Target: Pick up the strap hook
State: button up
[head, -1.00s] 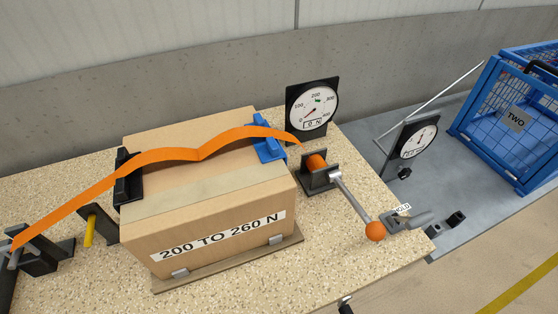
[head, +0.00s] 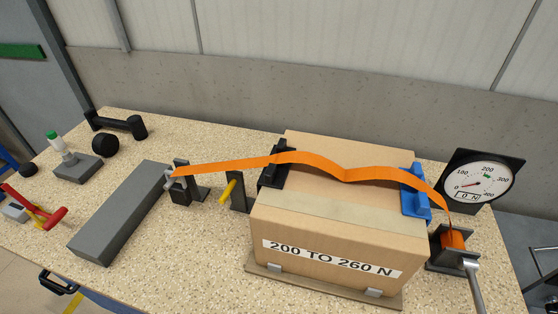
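The orange strap (head: 345,173) lies loosely over the cardboard box (head: 335,228), with a dip in the middle. Its left end reaches a small grey metal piece, which looks like the strap hook (head: 172,181), at a dark upright bracket (head: 184,174) left of the box. I cannot tell whether the hook is engaged with the bracket. The strap's right end runs down to an orange drum (head: 453,239) in a dark ratchet frame with a grey lever (head: 473,285). The gauge (head: 481,183) behind it reads 0 N. My gripper is not in view.
A long grey block (head: 122,212) lies just left of the bracket. A yellow-handled dark post (head: 229,190) stands between bracket and box. Black corner protector (head: 273,167) and blue one (head: 414,193) sit on the box. Red-handled tool (head: 40,208) and dumbbell-like black bar (head: 116,124) lie left.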

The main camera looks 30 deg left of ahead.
aim_at(180, 194)
jog(key=u, duration=1.4)
